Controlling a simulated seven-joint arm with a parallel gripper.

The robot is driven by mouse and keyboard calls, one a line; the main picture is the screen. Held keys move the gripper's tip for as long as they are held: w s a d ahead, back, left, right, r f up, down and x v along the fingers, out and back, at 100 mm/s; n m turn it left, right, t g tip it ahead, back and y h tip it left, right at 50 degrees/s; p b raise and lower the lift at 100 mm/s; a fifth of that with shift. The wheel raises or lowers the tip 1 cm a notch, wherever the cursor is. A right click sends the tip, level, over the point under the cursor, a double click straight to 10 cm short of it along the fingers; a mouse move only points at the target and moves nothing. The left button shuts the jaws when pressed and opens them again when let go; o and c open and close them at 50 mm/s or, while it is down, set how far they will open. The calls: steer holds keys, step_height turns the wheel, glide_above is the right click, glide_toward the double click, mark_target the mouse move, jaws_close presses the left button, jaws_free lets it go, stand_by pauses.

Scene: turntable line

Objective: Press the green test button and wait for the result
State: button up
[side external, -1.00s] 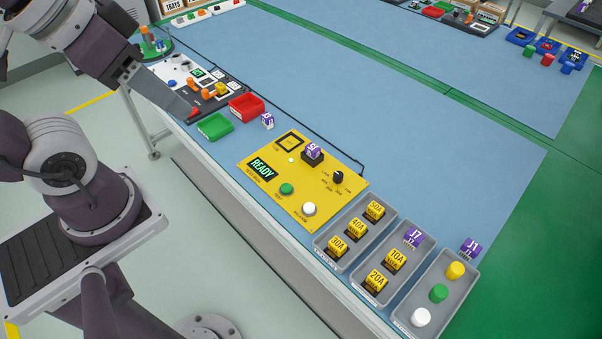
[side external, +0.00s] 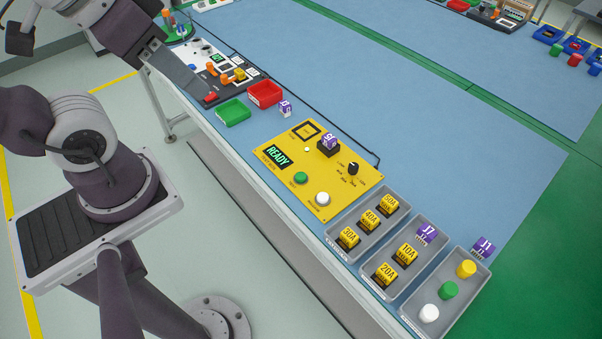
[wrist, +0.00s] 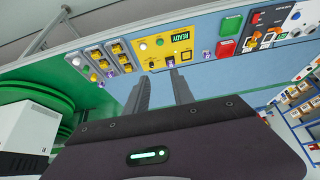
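The green test button (side external: 300,178) sits on the yellow test panel (side external: 318,206), below a display (side external: 278,156) that reads READY. The button also shows as a small green dot in the wrist view (wrist: 160,42), where the panel appears upside down. A purple-and-white J5 cube (side external: 330,141) sits in a dark socket on the panel. My gripper (wrist: 157,75) is empty, its two fingers apart.
A white button (side external: 323,199) and a black knob (side external: 353,168) share the panel. Green (side external: 233,112) and red (side external: 266,94) trays and a purple cube (side external: 285,108) lie between gripper and panel. Grey trays (side external: 392,268) hold yellow fuse blocks. The blue mat behind is clear.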

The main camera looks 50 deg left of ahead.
jaws_close()
stand_by(1.4)
